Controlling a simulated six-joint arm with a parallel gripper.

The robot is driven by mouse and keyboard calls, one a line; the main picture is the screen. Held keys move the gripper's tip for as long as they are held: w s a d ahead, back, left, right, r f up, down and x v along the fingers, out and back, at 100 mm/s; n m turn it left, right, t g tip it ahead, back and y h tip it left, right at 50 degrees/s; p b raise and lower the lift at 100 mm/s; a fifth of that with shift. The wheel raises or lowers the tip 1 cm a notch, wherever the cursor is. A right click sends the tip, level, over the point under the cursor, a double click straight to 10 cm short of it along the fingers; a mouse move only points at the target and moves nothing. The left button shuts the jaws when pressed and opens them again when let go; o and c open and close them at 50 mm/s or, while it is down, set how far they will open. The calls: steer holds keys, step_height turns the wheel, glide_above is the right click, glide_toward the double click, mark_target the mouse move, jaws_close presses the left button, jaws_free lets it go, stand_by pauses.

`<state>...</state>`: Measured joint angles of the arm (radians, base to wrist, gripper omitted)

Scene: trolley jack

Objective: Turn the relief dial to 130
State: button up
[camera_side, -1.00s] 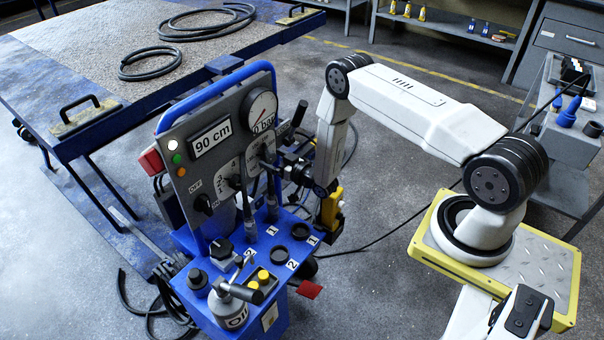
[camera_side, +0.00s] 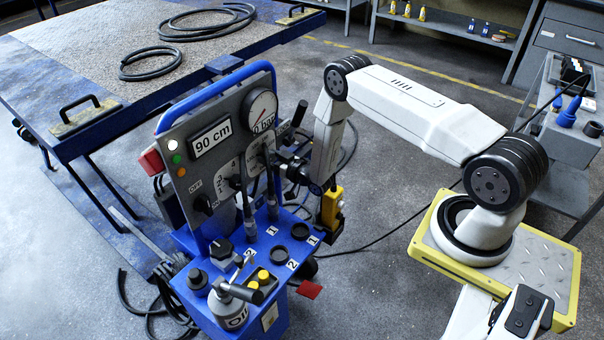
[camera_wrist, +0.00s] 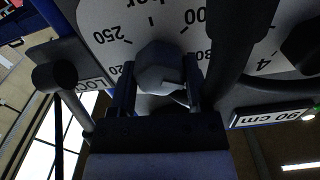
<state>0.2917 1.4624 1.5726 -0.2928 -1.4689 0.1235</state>
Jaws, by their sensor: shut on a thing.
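The relief dial's dark hexagonal knob (camera_wrist: 158,62) sits on a pale scale plate (camera_wrist: 105,18) in the wrist view. Part of a "250" and other figures show on the plate, but the fingers and levers cover much of it. I cannot read which value the knob points to. My gripper (camera_wrist: 160,88) is shut on the knob, one finger on each side. In the side view my gripper (camera_side: 277,160) reaches the grey panel (camera_side: 190,115) from the right, below the round gauge (camera_side: 262,110). The knob itself is hidden there.
Upright levers (camera_side: 246,205) stand close by the gripper. The panel carries a "90 cm" display (camera_side: 211,138) and a red button (camera_side: 152,161). A blue console (camera_side: 215,325) with knobs and sockets lies below. A blue lift table (camera_side: 110,65) stands behind.

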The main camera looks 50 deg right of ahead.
steer(key=shift+n, duration=1.5)
steer(key=o, duration=1.3)
steer(key=s, duration=0.7)
steer(key=shift+s, duration=0.4)
